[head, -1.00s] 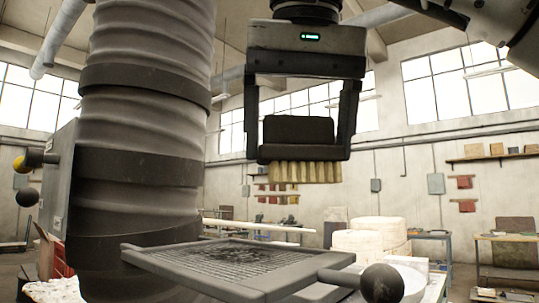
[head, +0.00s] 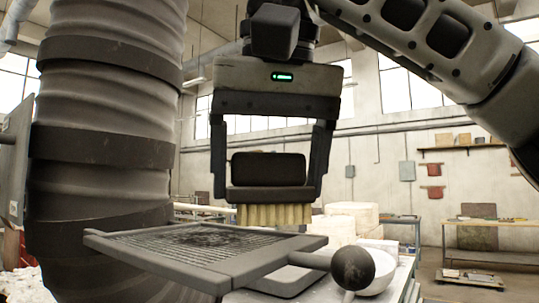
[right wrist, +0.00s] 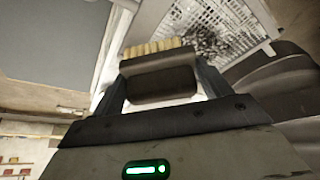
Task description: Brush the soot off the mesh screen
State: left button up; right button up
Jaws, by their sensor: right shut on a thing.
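The mesh screen (head: 150,262) is a flat grey framed grid with a dark soot patch (head: 222,238) around its middle. A handle with a black ball knob (head: 352,268) sticks out to its right. My right gripper (head: 268,195) is shut on a dark brush block (head: 268,168) with pale yellow bristles (head: 273,215) pointing down. The bristles are at the screen's far right part; I cannot tell whether they touch it. In the right wrist view the bristles (right wrist: 150,47) show beside the mesh and its soot (right wrist: 205,38). My left gripper is not in view.
A thick ribbed grey column (head: 105,120) stands close at the left of the screen. White blocks (head: 340,222) and a white bowl (head: 378,268) are behind and right of it. Workbenches (head: 490,238) stand farther back. The air above the screen's left part is clear.

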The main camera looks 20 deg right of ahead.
jog(key=shift+f+b, duration=0.55)
jog(key=shift+f, duration=0.45)
dwell(0.6)
jog(key=shift+w+a+r+p, duration=0.2)
jog(key=shift+w+a+p, duration=0.3)
jog(key=shift+w+p, duration=0.15)
jog(key=shift+w+a+f, duration=0.1)
jog(key=shift+w+a, duration=0.7)
jog(key=shift+w, duration=0.2)
jog(key=shift+w+a+f, duration=0.1)
jog(key=shift+w+a, duration=0.7)
jog(key=shift+w, duration=0.2)
jog(key=shift+w+a, duration=1.1)
jog(key=shift+w, duration=0.3)
jog(key=shift+w+a, duration=1.1)
jog(key=shift+w, duration=0.3)
